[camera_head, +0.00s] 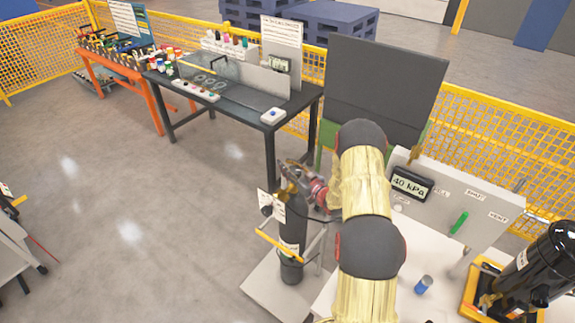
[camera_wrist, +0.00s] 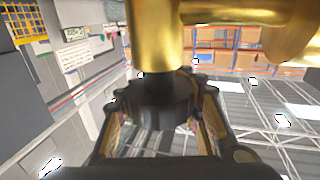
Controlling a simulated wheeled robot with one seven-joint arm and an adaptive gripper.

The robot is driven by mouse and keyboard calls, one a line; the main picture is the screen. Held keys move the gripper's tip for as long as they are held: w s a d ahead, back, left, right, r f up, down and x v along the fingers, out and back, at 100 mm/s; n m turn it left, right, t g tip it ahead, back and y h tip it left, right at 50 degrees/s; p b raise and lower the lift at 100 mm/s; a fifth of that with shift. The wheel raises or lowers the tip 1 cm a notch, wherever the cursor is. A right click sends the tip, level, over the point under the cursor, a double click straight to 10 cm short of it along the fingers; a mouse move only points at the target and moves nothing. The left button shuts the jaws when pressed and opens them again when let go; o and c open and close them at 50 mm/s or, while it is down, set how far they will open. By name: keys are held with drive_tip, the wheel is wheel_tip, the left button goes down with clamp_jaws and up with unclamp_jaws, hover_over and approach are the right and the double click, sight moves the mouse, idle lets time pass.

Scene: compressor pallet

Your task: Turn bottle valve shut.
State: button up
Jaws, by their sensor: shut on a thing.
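The bottle (camera_head: 292,232) is a dark upright cylinder with a white label, standing beside my arm in the head view. My gripper (camera_head: 297,180) is at its top, and the arm comes in from the right. In the wrist view the bottle valve is a large brass body (camera_wrist: 157,35) with a black notched handwheel (camera_wrist: 155,103) at its end. My gripper (camera_wrist: 158,112) has one finger on each side of the handwheel and is shut on it. In the head view the gripper hides most of the valve.
A white panel (camera_head: 440,215) with a display reading 40 kPa and a green handle (camera_head: 459,222) stands right of my arm. A black tank (camera_head: 540,265) is at far right. A yellow bar (camera_head: 279,246) crosses the bottle's front. Floor at left is mostly clear.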

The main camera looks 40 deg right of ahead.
drive_tip(key=shift+h, duration=0.3)
drive_tip(key=shift+c, duration=0.3)
drive_tip(key=shift+s+d+m+g+h+b, duration=0.1)
drive_tip(key=shift+d+m+g+h+b, duration=0.4)
drive_tip(key=shift+m+h+b, duration=1.05)
drive_tip(key=shift+s+d+m+g+h+b, duration=0.15)
drive_tip(key=shift+d+m+g+h+b, duration=0.3)
drive_tip(key=shift+m+h+b, duration=1)
drive_tip(key=shift+s+d+m+g+h+b, duration=0.1)
drive_tip(key=shift+d+m+g+h+b, duration=0.55)
drive_tip(key=shift+h, duration=1.55)
drive_tip(key=shift+a+b, duration=0.25)
drive_tip(key=shift+b, duration=0.1)
drive_tip(key=o, duration=1.4)
